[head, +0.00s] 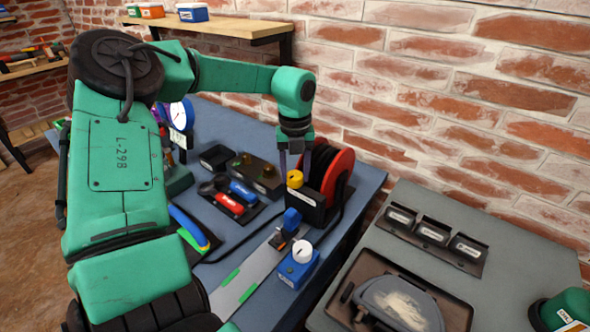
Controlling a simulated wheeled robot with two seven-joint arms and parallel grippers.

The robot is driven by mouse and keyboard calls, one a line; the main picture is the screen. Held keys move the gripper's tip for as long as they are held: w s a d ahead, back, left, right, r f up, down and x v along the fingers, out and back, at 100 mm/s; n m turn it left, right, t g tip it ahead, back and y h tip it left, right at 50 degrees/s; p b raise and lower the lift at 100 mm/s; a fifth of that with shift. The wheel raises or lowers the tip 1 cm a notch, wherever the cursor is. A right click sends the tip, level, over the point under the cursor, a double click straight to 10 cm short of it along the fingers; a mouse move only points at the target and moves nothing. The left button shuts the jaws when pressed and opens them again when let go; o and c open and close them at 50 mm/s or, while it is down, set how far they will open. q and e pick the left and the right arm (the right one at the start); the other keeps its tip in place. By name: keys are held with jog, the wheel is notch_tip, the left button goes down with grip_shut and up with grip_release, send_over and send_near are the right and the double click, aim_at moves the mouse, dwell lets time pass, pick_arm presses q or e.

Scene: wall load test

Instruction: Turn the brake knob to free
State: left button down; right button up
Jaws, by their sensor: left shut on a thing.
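The brake knob appears to be the yellow knob (295,179) on the black housing (307,203) at the front of a red cable reel (338,182). The reel stands at the right end of the blue bench. My left gripper (295,170) reaches down from above, with its fingers on either side of the yellow knob, shut on it. The knob's pointer and any markings for its position are too small to read. My right gripper is not in view.
A blue box with a white dial (302,251) and a blue clamp (291,221) stand in front of the reel. Red and blue-handled tools (230,203) lie left of it. A brick wall (430,90) rises behind. A grey table (520,262) with trays stands at right.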

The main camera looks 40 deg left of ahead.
aim_at(295, 175)
pick_arm(q)
jog(key=shift+n, duration=0.3)
jog(key=shift+c, duration=1.4)
grip_release()
notch_tip(295, 175, up, 15)
jog(key=shift+f, duration=0.15)
